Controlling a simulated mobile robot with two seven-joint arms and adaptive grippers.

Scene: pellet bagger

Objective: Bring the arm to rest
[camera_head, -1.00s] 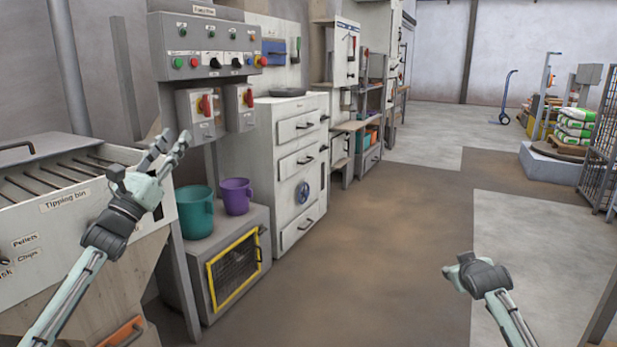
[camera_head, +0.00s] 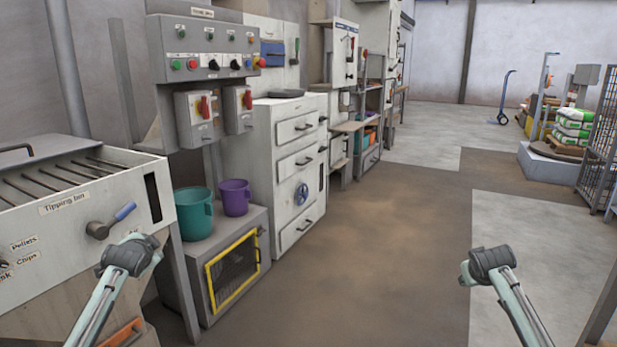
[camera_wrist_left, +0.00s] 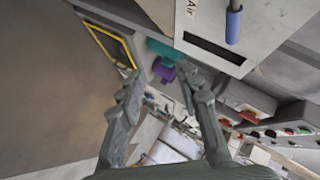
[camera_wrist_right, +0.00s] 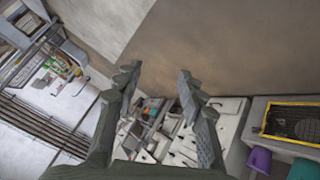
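My left arm comes in from the lower left in the head view, its wrist in front of the tipping bin (camera_head: 75,225) and below the blue-handled lever (camera_head: 110,222). The left gripper's fingers are hidden there. In the left wrist view my left gripper (camera_wrist_left: 160,82) is open, with nothing between its fingers. My right arm stands at the lower right of the head view, over the floor, its fingers hidden behind the wrist. In the right wrist view my right gripper (camera_wrist_right: 158,78) is open and empty. Neither gripper visibly touches anything.
A teal bucket (camera_head: 194,213) and a purple bucket (camera_head: 235,197) stand on a low grey cabinet with a yellow-framed door (camera_head: 232,272). The control panel (camera_head: 205,48) is above. The floor (camera_head: 385,240) in the middle is clear. A mesh cage (camera_head: 600,140) stands at right.

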